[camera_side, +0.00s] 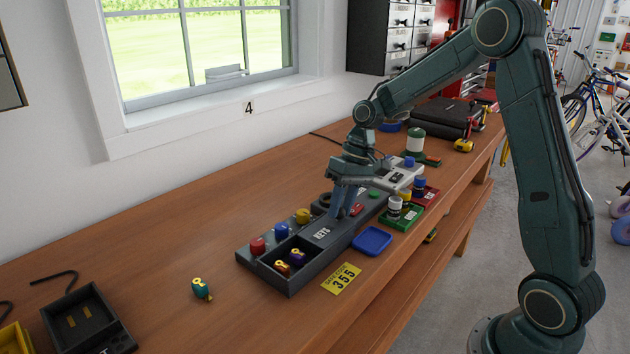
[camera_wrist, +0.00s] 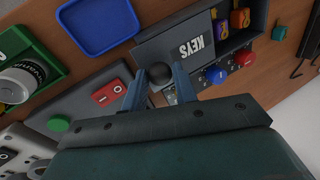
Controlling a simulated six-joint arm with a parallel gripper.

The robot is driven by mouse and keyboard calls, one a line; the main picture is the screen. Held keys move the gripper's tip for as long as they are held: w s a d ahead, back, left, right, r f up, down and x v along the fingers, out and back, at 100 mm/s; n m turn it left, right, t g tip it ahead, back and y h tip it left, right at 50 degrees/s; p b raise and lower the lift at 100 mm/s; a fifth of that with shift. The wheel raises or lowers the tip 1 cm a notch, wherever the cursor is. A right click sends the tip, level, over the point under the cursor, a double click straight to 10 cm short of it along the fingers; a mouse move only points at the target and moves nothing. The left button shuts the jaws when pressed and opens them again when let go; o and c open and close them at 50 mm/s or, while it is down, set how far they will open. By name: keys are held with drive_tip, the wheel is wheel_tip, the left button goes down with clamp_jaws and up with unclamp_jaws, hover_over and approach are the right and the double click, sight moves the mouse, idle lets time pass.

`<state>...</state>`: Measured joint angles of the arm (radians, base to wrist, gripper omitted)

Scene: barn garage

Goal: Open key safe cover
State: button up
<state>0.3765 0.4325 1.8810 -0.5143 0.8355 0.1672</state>
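The key safe is a long grey box (camera_side: 281,286) on the bench. Its flat grey cover, marked KEYS (camera_side: 322,233), also shows in the wrist view (camera_wrist: 165,48). The cover leaves one end compartment exposed, with purple and orange tagged keys (camera_side: 297,257) inside; they also show in the wrist view (camera_wrist: 238,19). My gripper (camera_side: 337,212) is low over the cover's inner end. In the wrist view my gripper (camera_wrist: 160,76) has a finger on either side of the cover's round dark knob (camera_wrist: 159,73) and appears shut on it. The fingertip contact is partly hidden.
Red (camera_side: 257,246), blue (camera_side: 281,229) and yellow (camera_side: 302,215) knobs line the box's back side. A blue tray (camera_side: 371,240) and yellow 355 card (camera_side: 342,279) lie in front. A green tray (camera_side: 402,216) stands right. A teal-tagged key (camera_side: 201,289) lies left on open bench.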

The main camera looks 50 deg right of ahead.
drive_tip(key=o, duration=0.3)
drive_tip(key=v, duration=1.3)
drive_tip(key=shift+d+r, duration=0.1)
drive_tip(key=shift+r, duration=0.3)
drive_tip(key=shift+s+r, duration=0.1)
drive_tip(key=s+a+r+n+t+h, duration=0.1)
drive_tip(key=s+a+r+t+h, duration=0.25)
drive_tip(key=s+a, duration=1)
drive_tip(key=shift+n+t+h, duration=0.25)
drive_tip(key=shift+n+t, duration=0.15)
drive_tip(key=shift+t, duration=0.35)
drive_tip(key=s+d+f, duration=0.1)
drive_tip(key=s, duration=0.2)
drive_tip(key=s+f, duration=0.1)
drive_tip(key=s, duration=0.2)
drive_tip(key=s+d+f, duration=0.1)
drive_tip(key=s, duration=0.2)
drive_tip(key=shift+s+d, duration=0.2)
drive_tip(key=shift+d, duration=0.2)
